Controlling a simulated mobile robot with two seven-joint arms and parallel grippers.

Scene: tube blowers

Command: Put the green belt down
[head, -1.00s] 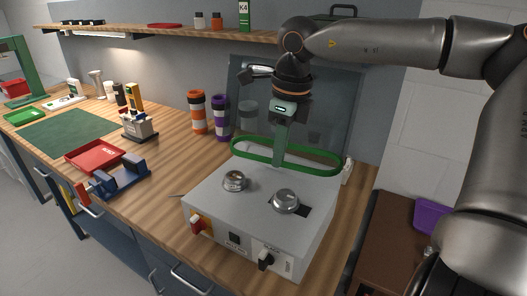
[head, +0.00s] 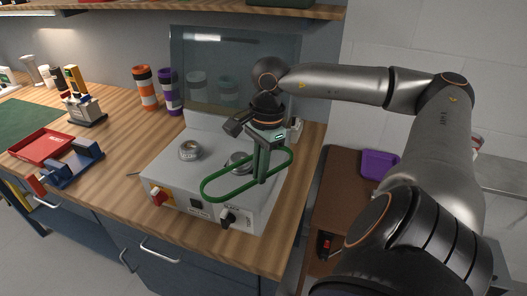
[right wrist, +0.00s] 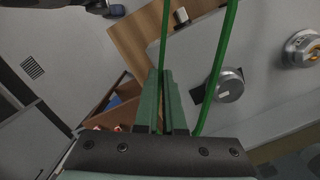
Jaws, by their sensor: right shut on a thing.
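The green belt (head: 216,199) is a long rounded loop in the head view, held over the right part of the grey machine box (head: 166,170). My right gripper (head: 262,178) is shut on its near right part and points down. In the right wrist view the belt (right wrist: 219,65) runs up from between and beside the fingers (right wrist: 163,102). Two round metal wheels stand on the box: the left one (head: 190,150) is clear, and the right one (head: 238,160) is partly hidden by the gripper and belt. My left gripper is out of view.
A red switch (head: 159,197) and black knob (head: 229,217) are on the box front. A clear panel (head: 230,70) stands behind. A brown cabinet top (head: 335,190) with a purple bin (head: 378,165) is right.

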